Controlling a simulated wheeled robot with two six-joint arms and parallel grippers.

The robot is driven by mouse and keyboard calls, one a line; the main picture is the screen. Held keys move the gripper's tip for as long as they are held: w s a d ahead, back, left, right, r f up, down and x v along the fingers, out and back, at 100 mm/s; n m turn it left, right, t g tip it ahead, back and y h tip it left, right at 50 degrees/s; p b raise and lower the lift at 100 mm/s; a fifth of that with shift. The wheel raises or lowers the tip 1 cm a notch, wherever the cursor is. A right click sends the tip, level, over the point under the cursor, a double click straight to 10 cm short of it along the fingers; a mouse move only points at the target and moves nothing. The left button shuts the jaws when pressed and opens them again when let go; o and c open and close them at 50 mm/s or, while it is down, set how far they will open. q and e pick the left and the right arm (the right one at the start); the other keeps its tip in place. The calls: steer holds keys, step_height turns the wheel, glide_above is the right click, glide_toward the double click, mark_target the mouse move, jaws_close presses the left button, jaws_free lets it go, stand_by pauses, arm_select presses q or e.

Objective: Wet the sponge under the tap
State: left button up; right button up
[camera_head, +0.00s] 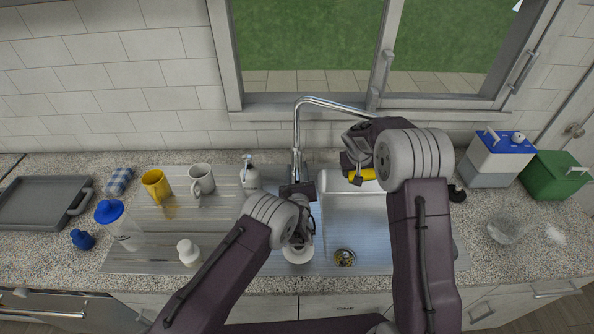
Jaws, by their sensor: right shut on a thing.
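The yellow sponge (362,175) is held in my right gripper (356,170), over the back of the right sink basin (340,200). Only part of the sponge shows; my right arm covers the rest. The chrome tap (297,135) rises behind the sink and its spout curves right toward my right wrist. The spout's end is hidden behind that arm, and I cannot make out any water. My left gripper (301,236) is low at the left side of the sink, just above a white round item (298,253). Its fingers are too dark and small to read.
A white bottle (250,174), white mug (202,179) and yellow mug (156,186) stand on the left drainboard. A small white bottle (188,253) is nearer me. A clear bowl (508,226) and a blue-lidded box (499,160) are on the right counter.

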arm_select(q)
jaws_close()
stand_by(1.4)
